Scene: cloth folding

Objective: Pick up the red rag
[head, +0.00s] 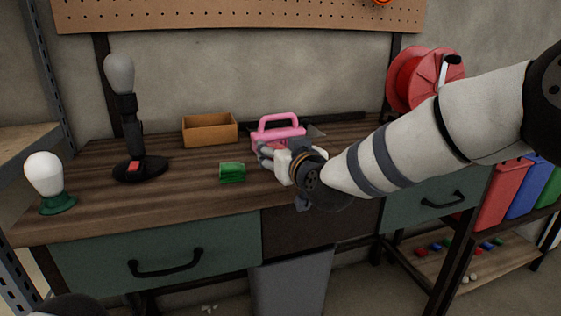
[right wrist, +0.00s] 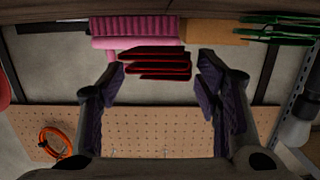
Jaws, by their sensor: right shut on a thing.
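The red rag (right wrist: 155,63) shows in the right wrist view as a folded, layered red and black stack between my right gripper's fingers. My right gripper (head: 265,153) is low over the middle of the workbench in the head view. In the right wrist view the gripper (right wrist: 161,72) is shut on the rag, with a finger at each side of it. In the head view the gripper and arm hide most or all of the rag. A folded green rag (head: 232,173) lies on the bench just left of the gripper. My left gripper is not in view.
A pink toolbox (head: 279,133) stands close behind the gripper, with an open wooden box (head: 210,129) to its left. A black lamp (head: 133,130) and a white bulb (head: 44,176) stand at the left. A red reel (head: 420,78) is at the back right.

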